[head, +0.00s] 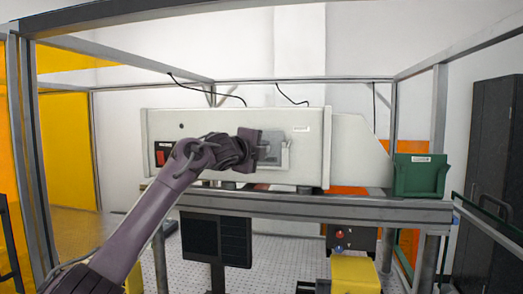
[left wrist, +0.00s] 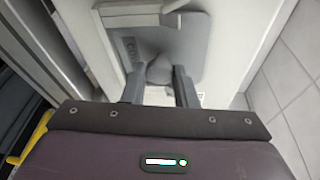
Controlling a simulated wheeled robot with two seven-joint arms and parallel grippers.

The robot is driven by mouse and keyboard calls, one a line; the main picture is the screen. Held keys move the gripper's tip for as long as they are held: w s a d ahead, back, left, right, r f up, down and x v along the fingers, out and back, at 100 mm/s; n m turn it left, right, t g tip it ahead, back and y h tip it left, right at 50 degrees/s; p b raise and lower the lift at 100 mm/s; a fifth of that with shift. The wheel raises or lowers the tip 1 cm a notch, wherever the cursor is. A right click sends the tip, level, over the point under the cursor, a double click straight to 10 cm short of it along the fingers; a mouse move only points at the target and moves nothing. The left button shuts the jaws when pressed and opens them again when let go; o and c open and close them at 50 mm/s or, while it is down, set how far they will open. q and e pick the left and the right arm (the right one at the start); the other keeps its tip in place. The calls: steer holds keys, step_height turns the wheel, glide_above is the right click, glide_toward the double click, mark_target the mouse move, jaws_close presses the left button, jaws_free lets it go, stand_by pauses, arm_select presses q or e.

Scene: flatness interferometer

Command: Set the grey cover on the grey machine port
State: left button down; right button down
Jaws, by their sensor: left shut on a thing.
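The grey cover (left wrist: 180,45) is a flat plate with a rounded knob, seen in the left wrist view against the front of the pale machine (head: 225,125). In the head view the cover (head: 272,145) is at the middle of the machine's front. My left gripper (head: 262,148) reaches in from the left and is shut on the cover's knob; its fingers also show in the left wrist view (left wrist: 160,88). The grey port is not distinct, as the cover and gripper hide that area. I cannot tell whether the cover touches the machine. My right gripper is not in view.
The machine stands on a grey metal bench (head: 300,206) inside a metal frame. A green bin (head: 420,176) is at the bench's right end. A yellow box (head: 354,275) and a dark monitor-like panel (head: 215,238) are below. A dark cabinet (head: 496,150) stands far right.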

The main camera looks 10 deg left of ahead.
arm_select(q)
steer(key=c, duration=1.1)
jaws_free()
steer(key=shift+s, duration=0.1)
steer(key=b+v, duration=0.5)
steer(key=v, duration=0.2)
steer(key=shift+s+a, duration=0.1)
steer(key=shift+s, duration=0.3)
